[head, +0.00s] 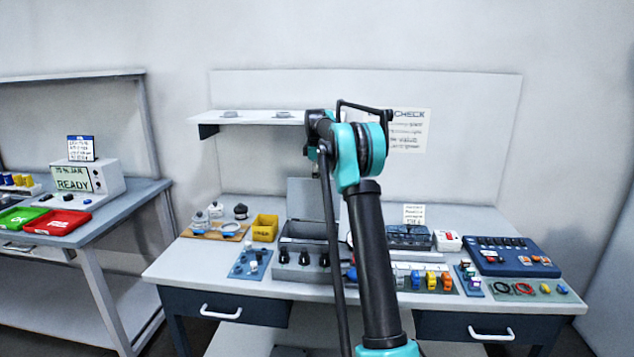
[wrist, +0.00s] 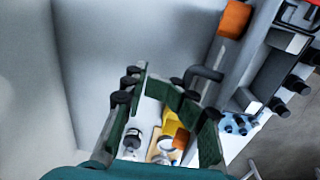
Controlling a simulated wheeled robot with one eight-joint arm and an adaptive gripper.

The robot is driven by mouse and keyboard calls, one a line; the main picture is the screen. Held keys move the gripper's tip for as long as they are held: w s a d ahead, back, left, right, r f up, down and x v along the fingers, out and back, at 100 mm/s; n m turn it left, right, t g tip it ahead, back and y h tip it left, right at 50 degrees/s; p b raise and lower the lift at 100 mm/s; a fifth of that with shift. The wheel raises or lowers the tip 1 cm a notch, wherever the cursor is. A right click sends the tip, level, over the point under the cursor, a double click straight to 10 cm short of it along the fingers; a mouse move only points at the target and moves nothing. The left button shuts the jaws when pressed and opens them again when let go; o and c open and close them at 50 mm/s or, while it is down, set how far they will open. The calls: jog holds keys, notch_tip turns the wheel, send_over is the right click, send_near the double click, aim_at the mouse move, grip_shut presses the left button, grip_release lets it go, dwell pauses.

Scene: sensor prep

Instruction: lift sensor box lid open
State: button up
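The sensor box appears to be the grey box (head: 283,262) with black knobs on its front, left of centre on the bench. Its top shows a dark interior, and a pale grey panel (head: 300,195) stands upright behind it, seemingly its lid. Knobs and dark recesses also show at the right of the wrist view. My gripper (wrist: 150,78) has green fingers with black bolts; their tips come close together, and whether they touch is unclear. Nothing is clearly held. A dark curved bar (wrist: 206,73) lies just right of the fingertips. In the head view my arm hides much of the gripper.
A yellow bin (head: 265,228) and a wooden tray (head: 197,234) with sensors stand left of the box. A blue panel (head: 512,262) and small coloured parts crowd the right. A shelf (head: 250,117) overhangs the back. A side table (head: 110,208) stands far left.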

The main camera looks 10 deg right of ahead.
notch_tip(320, 180, up, 12)
jog(key=shift+s+a, duration=0.15)
jog(key=shift+s, duration=0.2)
jog(key=shift+s, duration=0.1)
dwell(0.4)
jog(key=s+a+f+m+t, duration=0.1)
jog(key=s+f+m, duration=0.3)
jog(key=s+f, duration=0.6)
jog(key=s+a+f+m+t, duration=0.1)
jog(key=s+f+m, duration=0.4)
jog(key=s, duration=1.9)
jog(key=s+a+f+m+t, duration=0.1)
jog(key=s+f+m, duration=0.4)
jog(key=s+f, duration=1)
jog(key=s, duration=0.2)
jog(key=shift+s, duration=0.3)
jog(key=shift+o, duration=0.5)
jog(key=shift+r, duration=0.1)
